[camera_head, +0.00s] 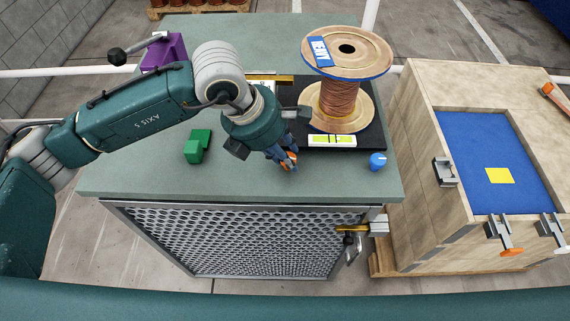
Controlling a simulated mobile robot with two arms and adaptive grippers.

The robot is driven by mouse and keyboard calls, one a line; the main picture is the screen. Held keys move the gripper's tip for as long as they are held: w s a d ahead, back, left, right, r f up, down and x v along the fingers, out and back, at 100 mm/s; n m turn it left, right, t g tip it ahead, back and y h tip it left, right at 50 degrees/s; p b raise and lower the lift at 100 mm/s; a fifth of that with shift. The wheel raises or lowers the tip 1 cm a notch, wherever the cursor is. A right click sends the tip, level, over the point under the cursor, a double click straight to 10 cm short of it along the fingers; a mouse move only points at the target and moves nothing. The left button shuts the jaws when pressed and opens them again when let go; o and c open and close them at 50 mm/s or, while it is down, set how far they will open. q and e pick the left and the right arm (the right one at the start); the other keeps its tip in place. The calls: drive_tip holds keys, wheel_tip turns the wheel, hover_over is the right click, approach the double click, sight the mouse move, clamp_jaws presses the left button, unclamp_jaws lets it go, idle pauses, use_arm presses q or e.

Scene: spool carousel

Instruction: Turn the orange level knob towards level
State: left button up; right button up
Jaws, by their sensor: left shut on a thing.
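My left gripper (286,163) reaches down at the front middle of the green table. Its fingers are shut on the orange level knob (291,158), of which only small orange parts show between them. A yellow-green level vial (332,140) lies along the front edge of the black plate (372,136), just right of the gripper. The bubble is too small to read. A blue knob (377,161) stands at the plate's front right corner. A copper-wound spool (340,100) stands upright on the plate. My right gripper is not in view.
A green block (197,146) lies left of the gripper. A purple block (165,52) with a black-balled lever stands at the back left. A wooden crate (415,150) with a blue recess stands right of the table (130,175). The table's front left is clear.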

use_arm(q)
drive_tip(key=m+b, duration=0.1)
drive_tip(key=b, duration=0.1)
drive_tip(key=m+g+b, duration=0.1)
drive_tip(key=m+b, duration=0.1)
drive_tip(key=shift+w+d+f+h+b, duration=0.1)
drive_tip(key=shift+w+h+b, duration=0.1)
drive_tip(key=shift+h+b, duration=0.15)
drive_tip(key=shift+r+m+g+b, duration=0.15)
drive_tip(key=shift+m+g+b, duration=0.15)
drive_tip(key=shift+m+b, duration=0.45)
drive_tip(key=shift+r+m+g+b, duration=0.15)
drive_tip(key=shift+m+g+b, duration=0.15)
drive_tip(key=shift+m+b, duration=0.45)
drive_tip(key=o, duration=1)
drive_tip(key=shift+o, duration=0.5)
drive_tip(key=shift+s, duration=0.1)
